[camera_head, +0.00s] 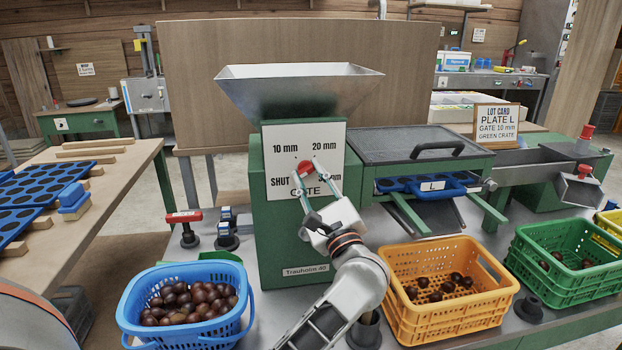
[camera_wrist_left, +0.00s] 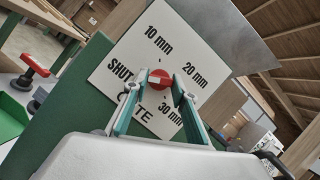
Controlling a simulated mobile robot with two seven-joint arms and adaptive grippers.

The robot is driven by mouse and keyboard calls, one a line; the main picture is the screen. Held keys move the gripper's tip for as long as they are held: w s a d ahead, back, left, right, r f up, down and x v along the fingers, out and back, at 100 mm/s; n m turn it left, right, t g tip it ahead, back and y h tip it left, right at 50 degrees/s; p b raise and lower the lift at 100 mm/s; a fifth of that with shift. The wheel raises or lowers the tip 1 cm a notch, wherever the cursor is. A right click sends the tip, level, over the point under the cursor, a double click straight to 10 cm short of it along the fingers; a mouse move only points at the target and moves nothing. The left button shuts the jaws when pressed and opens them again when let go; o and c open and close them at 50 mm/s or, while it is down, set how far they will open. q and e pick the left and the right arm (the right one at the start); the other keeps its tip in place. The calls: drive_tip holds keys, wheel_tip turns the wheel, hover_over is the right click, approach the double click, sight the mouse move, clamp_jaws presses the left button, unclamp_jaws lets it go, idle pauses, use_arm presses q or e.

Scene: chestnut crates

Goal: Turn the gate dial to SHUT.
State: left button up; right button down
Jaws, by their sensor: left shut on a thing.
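The red gate dial (camera_head: 305,168) sits in the middle of a white plate (camera_head: 333,135) on the front of the green machine (camera_head: 283,240). The plate reads SHUT at lower left, 10 mm and 20 mm above, 30 mm at lower right. My left gripper (camera_head: 307,174) is shut on the dial, one finger on each side. In the left wrist view the dial (camera_wrist_left: 159,79) shows between the fingertips (camera_wrist_left: 159,84). A pale mark shows on its left part, on the side of SHUT; its exact pointing is too small to tell. My right gripper is not in view.
A steel hopper (camera_head: 298,75) tops the machine. A blue basket of chestnuts (camera_head: 135,322), an orange crate (camera_head: 440,322) and a green crate (camera_head: 570,285) stand in front. A lidded tray unit (camera_head: 410,143) and a lot card (camera_head: 497,123) are at right. A red-handled lever (camera_head: 184,217) stands left.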

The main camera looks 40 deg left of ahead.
use_arm(q)
drive_tip(key=o, duration=1.1)
drive_tip(key=v, duration=1.2)
